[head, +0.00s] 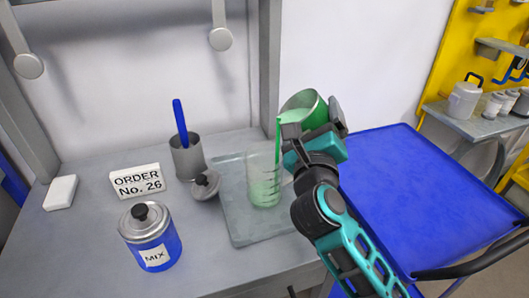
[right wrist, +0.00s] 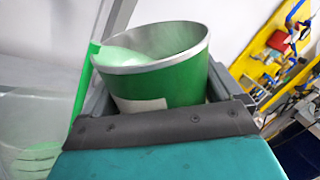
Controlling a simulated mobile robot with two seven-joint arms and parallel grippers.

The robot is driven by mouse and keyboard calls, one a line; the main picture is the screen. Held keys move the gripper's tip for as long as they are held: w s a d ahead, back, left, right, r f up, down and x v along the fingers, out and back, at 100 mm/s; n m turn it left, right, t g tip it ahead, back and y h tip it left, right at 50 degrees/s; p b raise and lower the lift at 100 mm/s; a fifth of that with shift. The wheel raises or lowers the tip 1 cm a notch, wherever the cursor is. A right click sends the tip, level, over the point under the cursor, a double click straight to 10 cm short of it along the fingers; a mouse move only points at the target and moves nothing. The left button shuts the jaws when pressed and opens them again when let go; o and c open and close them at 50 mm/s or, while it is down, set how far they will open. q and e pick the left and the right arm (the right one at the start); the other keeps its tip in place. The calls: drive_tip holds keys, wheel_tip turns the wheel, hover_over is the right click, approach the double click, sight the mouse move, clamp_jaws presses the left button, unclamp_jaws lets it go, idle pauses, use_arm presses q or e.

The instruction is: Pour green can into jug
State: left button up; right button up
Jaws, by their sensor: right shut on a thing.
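My right gripper (head: 318,130) is shut on the green can (head: 309,115) and holds it tilted to the left above the jug. The can also shows in the right wrist view (right wrist: 165,82), with its open mouth and light green liquid at the lip. A thin green stream (head: 278,138) runs from the lip down into the jug. The clear jug (head: 263,180) stands upright on a grey tray (head: 240,228), with light green liquid in its lower part. It is partly visible at the left of the right wrist view (right wrist: 28,130). My left gripper is not in view.
A blue MIX can (head: 160,255) with a lid, an order sign (head: 137,181), a loose lid (head: 205,185) and a grey cup (head: 187,160) with a blue-handled tool stand left of the tray. A blue cart (head: 400,190) is at right.

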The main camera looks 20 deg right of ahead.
drive_tip(key=shift+a+f+n, duration=0.1)
drive_tip(key=shift+n, duration=0.5)
idle(0.9)
drive_tip(key=shift+r+n, duration=0.25)
drive_tip(key=shift+n, duration=0.15)
idle(0.9)
drive_tip(key=shift+f, duration=0.1)
